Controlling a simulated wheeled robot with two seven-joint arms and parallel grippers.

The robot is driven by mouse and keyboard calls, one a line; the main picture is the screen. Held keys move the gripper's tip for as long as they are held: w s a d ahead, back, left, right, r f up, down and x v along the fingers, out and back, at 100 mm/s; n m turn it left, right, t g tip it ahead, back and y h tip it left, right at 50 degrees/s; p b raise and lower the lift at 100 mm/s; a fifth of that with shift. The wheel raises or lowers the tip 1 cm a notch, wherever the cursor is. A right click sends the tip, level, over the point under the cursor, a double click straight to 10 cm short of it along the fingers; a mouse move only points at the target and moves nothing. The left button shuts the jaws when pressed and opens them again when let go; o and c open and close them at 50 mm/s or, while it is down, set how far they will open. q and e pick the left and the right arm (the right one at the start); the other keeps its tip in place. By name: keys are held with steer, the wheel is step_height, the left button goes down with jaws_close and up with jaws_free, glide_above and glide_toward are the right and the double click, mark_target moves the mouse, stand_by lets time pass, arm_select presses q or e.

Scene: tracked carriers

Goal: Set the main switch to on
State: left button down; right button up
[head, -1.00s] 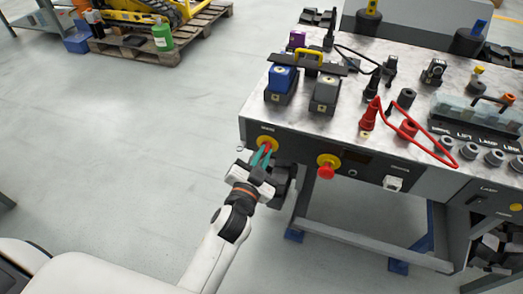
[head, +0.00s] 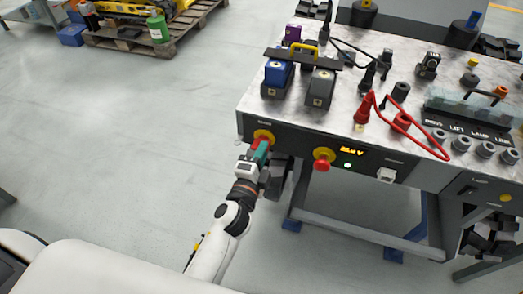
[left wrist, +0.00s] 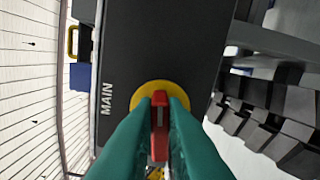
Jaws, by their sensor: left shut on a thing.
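The main switch is a red handle (left wrist: 160,125) on a round yellow plate (head: 264,136) at the left end of the bench's dark front panel. In the left wrist view the word MAIN is beside the yellow plate (left wrist: 146,92), and the handle lies along the direction of that lettering. My left gripper (head: 261,151) has teal fingers shut on the red handle, one on each side; they also show in the left wrist view (left wrist: 160,131). The fingers hide part of the handle. My right gripper is not in view.
A voltage display (head: 351,152) is lit yellow, with a green lamp (head: 347,165) glowing below it. A red mushroom button (head: 321,165) on a yellow plate is right of the switch. The benchtop (head: 333,125) carries blocks, sockets and a red cable (head: 411,139).

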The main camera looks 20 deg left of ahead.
arm_select(q)
steer(key=shift+f+m, duration=0.1)
steer(key=shift+m, duration=0.8)
steer(key=c, duration=1.5)
jaws_free()
steer(key=shift+d, duration=0.1)
